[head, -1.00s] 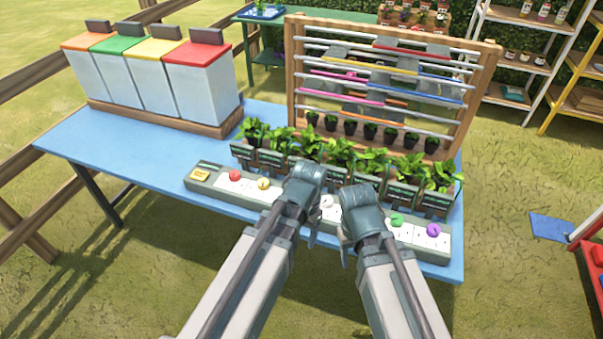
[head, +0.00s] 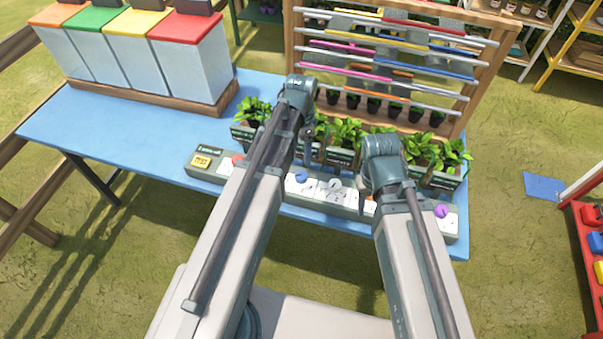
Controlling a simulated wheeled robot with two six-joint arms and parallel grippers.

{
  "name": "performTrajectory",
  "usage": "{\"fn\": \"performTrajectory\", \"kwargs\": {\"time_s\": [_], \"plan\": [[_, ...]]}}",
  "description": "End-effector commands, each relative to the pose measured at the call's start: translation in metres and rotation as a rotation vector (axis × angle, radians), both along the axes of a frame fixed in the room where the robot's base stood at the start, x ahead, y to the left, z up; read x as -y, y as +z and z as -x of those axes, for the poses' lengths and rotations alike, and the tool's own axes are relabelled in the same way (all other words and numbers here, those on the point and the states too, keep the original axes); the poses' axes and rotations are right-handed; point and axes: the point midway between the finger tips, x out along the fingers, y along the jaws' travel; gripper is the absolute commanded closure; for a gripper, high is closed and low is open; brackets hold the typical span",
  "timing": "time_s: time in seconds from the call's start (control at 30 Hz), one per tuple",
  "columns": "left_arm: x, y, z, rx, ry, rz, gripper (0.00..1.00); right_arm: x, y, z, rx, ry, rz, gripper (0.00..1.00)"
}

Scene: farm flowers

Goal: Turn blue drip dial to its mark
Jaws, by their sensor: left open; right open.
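The blue dial (head: 302,177) sits on the grey control strip (head: 283,209) along the table's front edge, just right of my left forearm. Its mark is too small to read. A white dial (head: 334,185) is beside it on the right. My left gripper (head: 310,135) is raised above and behind the blue dial, near the planters, apart from it; its fingers are small in view.
Potted green plants (head: 345,132) stand right behind the strip. A red dial (head: 237,159) and a purple dial (head: 441,211) show on the strip, and a yellow button (head: 201,161) at its left end. A wooden rack (head: 470,95) stands behind; lidded bins (head: 190,70) are at the left.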

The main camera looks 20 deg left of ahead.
Motion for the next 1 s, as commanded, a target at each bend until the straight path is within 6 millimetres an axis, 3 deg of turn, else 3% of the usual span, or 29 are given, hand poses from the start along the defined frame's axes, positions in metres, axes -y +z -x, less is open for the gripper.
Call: {"fn": "performTrajectory", "kwargs": {"time_s": [0.7,1.0], "plan": [[0.0,-0.104,0.0,0.0,0.001,0.0,0.18,0.0,-0.104,0.0,0.0,-0.001,0.0,0.5],[0.0,-0.126,0.0,0.0,0.001,0.0,0.18,0.0,-0.126,0.0,0.0,0.0,0.0,0.5]]}}
